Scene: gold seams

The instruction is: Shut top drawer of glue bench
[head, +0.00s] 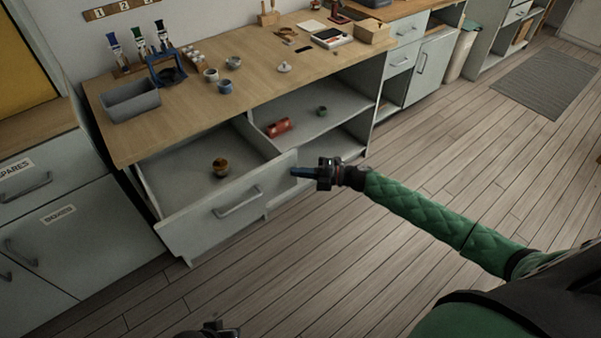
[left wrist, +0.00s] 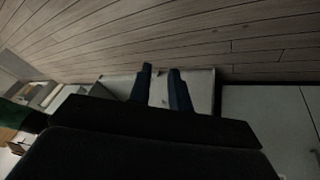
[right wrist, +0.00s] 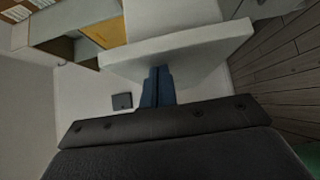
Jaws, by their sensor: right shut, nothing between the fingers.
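The top drawer (head: 228,205) of the glue bench (head: 200,112) stands pulled out, with a brown bowl-like thing (head: 220,167) inside it. My right gripper (head: 300,172) is shut and empty, its fingertips at the right end of the drawer front. In the right wrist view the drawer front (right wrist: 185,50) lies just beyond the shut fingers (right wrist: 157,88); I cannot tell whether they touch it. My left gripper shows at the bottom edge of the head view (head: 210,330). In the left wrist view its fingers (left wrist: 160,88) are apart with nothing held between them.
On the bench top stand a grey bin (head: 130,99), a blue stand (head: 166,70) and small cups (head: 225,87). An open shelf (head: 318,128) right of the drawer holds a red cylinder (head: 278,127). Grey cabinets (head: 70,228) stand at left. The wooden floor (head: 330,260) in front is clear.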

